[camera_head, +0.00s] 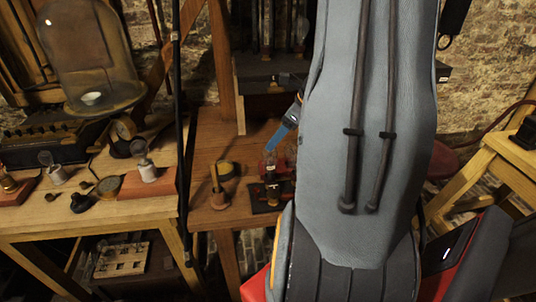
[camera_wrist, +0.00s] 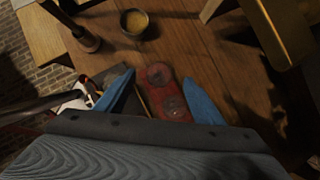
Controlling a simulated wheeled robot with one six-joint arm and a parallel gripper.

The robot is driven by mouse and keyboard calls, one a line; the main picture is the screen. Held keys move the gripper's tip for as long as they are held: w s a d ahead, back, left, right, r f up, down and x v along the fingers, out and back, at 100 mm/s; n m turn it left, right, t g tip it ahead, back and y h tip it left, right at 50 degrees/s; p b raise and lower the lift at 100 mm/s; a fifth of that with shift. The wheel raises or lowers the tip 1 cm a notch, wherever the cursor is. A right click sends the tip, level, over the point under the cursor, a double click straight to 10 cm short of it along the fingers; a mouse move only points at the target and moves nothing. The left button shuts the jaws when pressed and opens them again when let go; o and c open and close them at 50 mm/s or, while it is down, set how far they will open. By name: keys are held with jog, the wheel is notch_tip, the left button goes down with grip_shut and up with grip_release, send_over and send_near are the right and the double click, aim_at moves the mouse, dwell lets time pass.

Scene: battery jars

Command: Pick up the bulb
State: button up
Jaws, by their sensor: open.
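In the head view, one glass bulb (camera_head: 140,148) stands upright in a pale socket on a reddish block on the left bench. A second bulb (camera_head: 45,158) stands farther left on the same bench. My gripper (camera_head: 270,150) is over the middle table, well to the right of both; my arm hides part of it. In the wrist view my gripper (camera_wrist: 159,78) has its blue fingers apart, with a red plate (camera_wrist: 157,76) bearing round dark discs seen between them. A pale, shiny object (camera_wrist: 70,101) lies left of the left finger; I cannot tell whether it is a bulb.
On the middle table, a bowl (camera_wrist: 135,22) with yellowish contents and a wooden upright piece (camera_wrist: 86,40) stand near the gripper. A dark stand (camera_head: 267,196) sits in front of the red plate. A large glass jar (camera_head: 90,60) stands at the back left. A wooden post rises behind.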

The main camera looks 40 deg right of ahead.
jog(key=shift+x, duration=0.8)
jog(key=shift+p+x, duration=0.55)
jog(key=shift+x, duration=1.6)
jog(key=shift+r, duration=0.1)
jog(key=c, duration=1.2)
